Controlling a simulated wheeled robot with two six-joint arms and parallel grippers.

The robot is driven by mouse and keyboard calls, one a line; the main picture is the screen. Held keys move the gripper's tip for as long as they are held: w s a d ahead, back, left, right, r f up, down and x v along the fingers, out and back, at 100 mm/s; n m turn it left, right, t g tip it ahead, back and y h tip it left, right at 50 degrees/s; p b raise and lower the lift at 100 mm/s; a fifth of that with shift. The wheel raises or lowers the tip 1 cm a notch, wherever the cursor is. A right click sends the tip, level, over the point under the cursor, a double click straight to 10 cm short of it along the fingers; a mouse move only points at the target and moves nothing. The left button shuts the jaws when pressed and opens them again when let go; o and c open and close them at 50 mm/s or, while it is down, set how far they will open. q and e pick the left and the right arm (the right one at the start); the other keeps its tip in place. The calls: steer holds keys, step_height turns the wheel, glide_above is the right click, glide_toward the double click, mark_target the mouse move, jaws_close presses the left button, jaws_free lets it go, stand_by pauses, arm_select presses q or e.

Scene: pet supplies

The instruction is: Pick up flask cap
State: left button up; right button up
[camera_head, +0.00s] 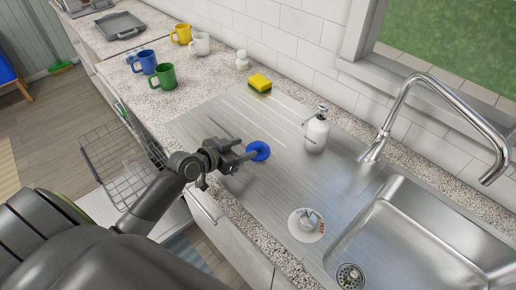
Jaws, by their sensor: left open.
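A round blue piece (259,150), which looks like the flask cap, is on the metal drainboard near its front edge. My left gripper (243,160) is open and reaches in from the left, with its fingertips right beside the blue piece. I cannot tell whether they touch it. The gripper hides a little of the board around it. My right gripper is not in view.
A white soap dispenser (317,132) and a yellow sponge (260,82) stand behind. A white round dish (306,228) is at the front, left of the sink (420,245). Several mugs (164,76) stand on the left counter. A curved faucet (440,85) rises at right. The middle of the drainboard is clear.

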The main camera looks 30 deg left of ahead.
mark_target(258, 144)
arm_select(q)
steer(key=shift+p+x, duration=0.7)
steer(key=shift+x, duration=1.7)
steer(key=shift+c, duration=0.4)
steer(key=c, duration=1)
steer(key=shift+c, duration=0.2)
